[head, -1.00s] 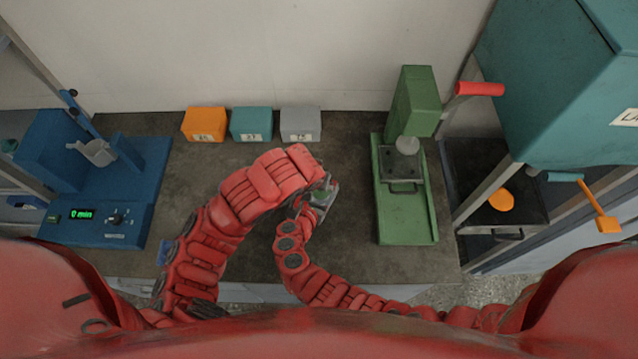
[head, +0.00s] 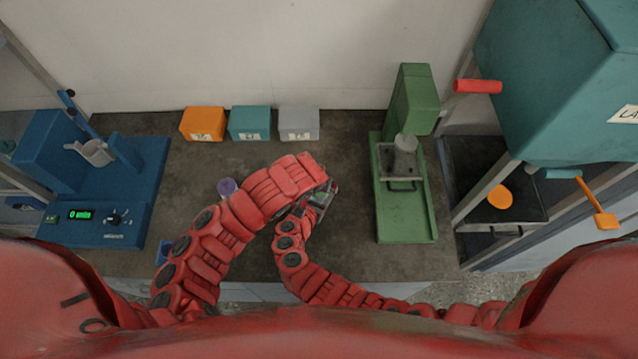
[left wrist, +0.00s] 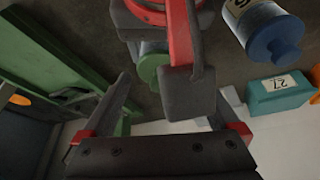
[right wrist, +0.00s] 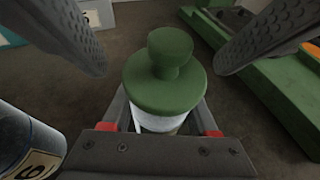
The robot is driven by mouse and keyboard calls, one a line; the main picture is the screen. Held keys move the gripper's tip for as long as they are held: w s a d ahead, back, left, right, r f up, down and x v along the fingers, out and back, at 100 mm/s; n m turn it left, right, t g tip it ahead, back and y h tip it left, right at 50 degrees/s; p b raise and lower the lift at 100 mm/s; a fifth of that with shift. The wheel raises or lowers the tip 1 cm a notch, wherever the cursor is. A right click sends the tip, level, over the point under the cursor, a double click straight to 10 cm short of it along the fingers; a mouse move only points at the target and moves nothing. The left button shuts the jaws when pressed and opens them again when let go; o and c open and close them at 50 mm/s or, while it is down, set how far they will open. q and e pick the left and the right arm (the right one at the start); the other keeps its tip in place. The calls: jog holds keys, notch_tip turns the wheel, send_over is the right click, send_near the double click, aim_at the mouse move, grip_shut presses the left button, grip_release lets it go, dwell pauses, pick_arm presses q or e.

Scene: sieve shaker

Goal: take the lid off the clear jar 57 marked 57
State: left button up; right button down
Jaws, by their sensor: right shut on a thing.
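A clear jar (right wrist: 158,122) with whitish contents and a green knobbed lid (right wrist: 165,80) is held between the fingers of my right gripper (right wrist: 165,108). The lid is on the jar. The jar's label is hidden, so I cannot read its number. My left gripper (left wrist: 172,88) is open; its two fingers stand apart, and the green lid (left wrist: 152,66) shows beyond them, partly behind my right gripper. In the right wrist view, dark textured fingers flank the lid on both sides without touching it. In the head view, my grippers meet at the bench middle and hide the jar.
A blue-lidded jar (left wrist: 275,35) stands nearby; a purple-topped one (head: 227,187) shows left of my left arm. Orange (head: 203,124), teal (head: 250,124) and grey (head: 299,124) boxes line the back. A green press (head: 408,215) stands right, a blue machine (head: 100,225) left.

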pick_arm(q)
grip_shut()
jog(key=shift+r, duration=0.3)
dwell(0.7)
jog(key=shift+r, duration=0.85)
jog(key=shift+r, duration=2.05)
pick_arm(e)
jog(key=shift+c, duration=0.5)
grip_release()
